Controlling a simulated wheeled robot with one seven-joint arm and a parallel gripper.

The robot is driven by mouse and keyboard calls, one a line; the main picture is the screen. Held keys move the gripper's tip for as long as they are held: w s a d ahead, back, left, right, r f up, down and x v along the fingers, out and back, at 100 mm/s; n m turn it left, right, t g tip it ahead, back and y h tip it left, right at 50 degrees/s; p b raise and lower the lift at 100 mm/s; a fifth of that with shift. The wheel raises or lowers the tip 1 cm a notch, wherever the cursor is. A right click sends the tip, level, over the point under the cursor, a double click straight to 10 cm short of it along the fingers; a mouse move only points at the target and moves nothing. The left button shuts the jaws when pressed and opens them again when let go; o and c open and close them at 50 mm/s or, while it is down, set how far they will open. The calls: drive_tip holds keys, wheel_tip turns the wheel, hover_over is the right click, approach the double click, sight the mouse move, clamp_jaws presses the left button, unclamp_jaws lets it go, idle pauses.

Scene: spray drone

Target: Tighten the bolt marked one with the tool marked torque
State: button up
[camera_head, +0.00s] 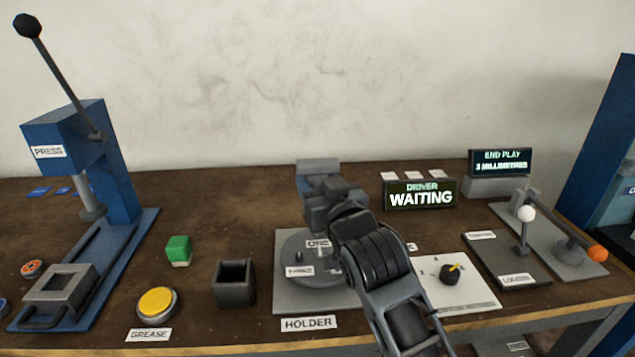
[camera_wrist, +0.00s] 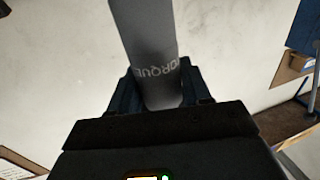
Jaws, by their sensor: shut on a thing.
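The grey tool marked torque (camera_wrist: 148,50) is between the jaws of my gripper (camera_wrist: 165,98) in the wrist view, its lettering facing the camera. In the head view my gripper (camera_head: 328,205) is above the round grey fixture (camera_head: 290,248) on the holder plate, and the grey tool (camera_head: 318,170) shows just behind it. A label that seems to read ONE (camera_head: 318,243) is on the fixture, close below my gripper. The bolt there is hidden or too small to tell. Another label (camera_head: 299,270), perhaps THREE, is at the fixture's front. The tool's lower end is hidden.
The driver display (camera_head: 420,194) reads WAITING. A dark open box (camera_head: 234,284), green block (camera_head: 178,250) and yellow grease button (camera_head: 157,303) stand left. The blue press (camera_head: 110,160) is far left, levers (camera_head: 524,235) right.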

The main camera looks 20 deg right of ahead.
sight(318, 161)
drive_tip(key=shift+f, duration=0.65)
idle(1.9)
drive_tip(key=shift+r+p, duration=2.85)
drive_tip(key=shift+r, duration=0.85)
